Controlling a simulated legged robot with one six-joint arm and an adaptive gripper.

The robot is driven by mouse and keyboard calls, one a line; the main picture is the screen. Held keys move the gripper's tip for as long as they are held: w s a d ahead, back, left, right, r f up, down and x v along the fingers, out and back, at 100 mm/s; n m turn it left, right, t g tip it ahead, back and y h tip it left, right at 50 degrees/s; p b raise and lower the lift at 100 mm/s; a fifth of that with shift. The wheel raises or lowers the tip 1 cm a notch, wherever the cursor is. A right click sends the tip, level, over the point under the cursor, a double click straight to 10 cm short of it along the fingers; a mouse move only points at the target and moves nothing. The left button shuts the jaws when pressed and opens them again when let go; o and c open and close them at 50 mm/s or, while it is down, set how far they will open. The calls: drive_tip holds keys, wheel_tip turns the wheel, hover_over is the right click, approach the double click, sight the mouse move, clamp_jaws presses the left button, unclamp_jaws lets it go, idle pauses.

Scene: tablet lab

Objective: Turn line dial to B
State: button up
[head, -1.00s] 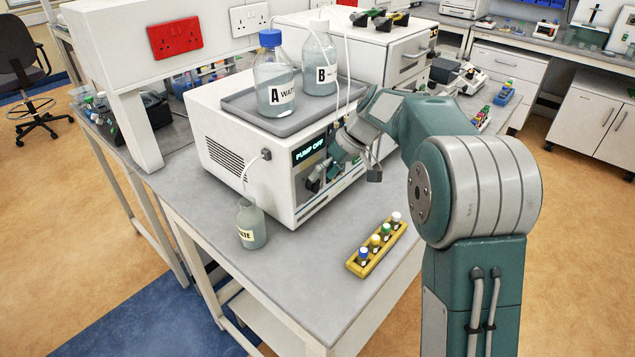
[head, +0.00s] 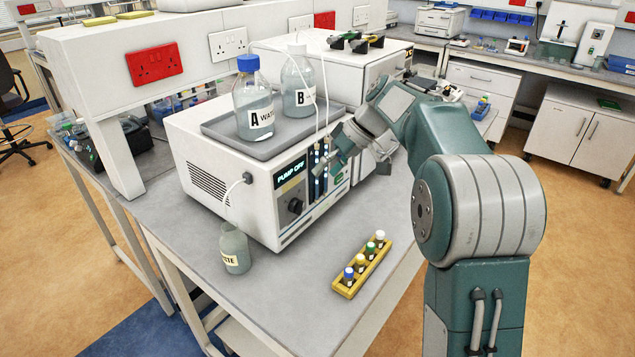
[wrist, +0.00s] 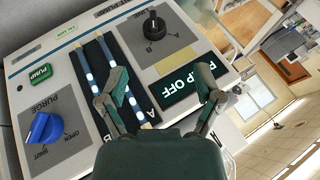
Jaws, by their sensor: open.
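The line dial is a black knob (wrist: 153,26) with A and B printed beside it on the pump's grey front panel. It also shows in the head view (head: 296,205), low on the panel under the PUMP OFF display (head: 291,174). I cannot tell surely which letter it points at. My gripper (wrist: 158,85) is open and empty, its fingers spread before the panel, across the striped tubes and the display (wrist: 186,85). In the head view my gripper (head: 327,162) is above and right of the dial, apart from it.
A blue PURGE knob (wrist: 44,130) and a green PUMP button (wrist: 40,74) share the panel. Bottles A (head: 254,105) and B (head: 298,85) stand in the tray on top. A waste bottle (head: 235,248) and a yellow vial rack (head: 362,268) stand on the bench.

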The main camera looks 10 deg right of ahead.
drive_tip(key=s+a+f+m+y, duration=0.3)
drive_tip(key=m+y, duration=0.1)
drive_tip(key=m+t+y, duration=0.1)
drive_tip(key=m+t, duration=1.2)
drive_tip(key=m, duration=0.5)
approach(301, 210)
drive_tip(key=x, duration=1)
drive_tip(key=shift+w+a, duration=0.15)
drive_tip(key=shift+w, duration=0.05)
drive_tip(key=c, duration=1.2)
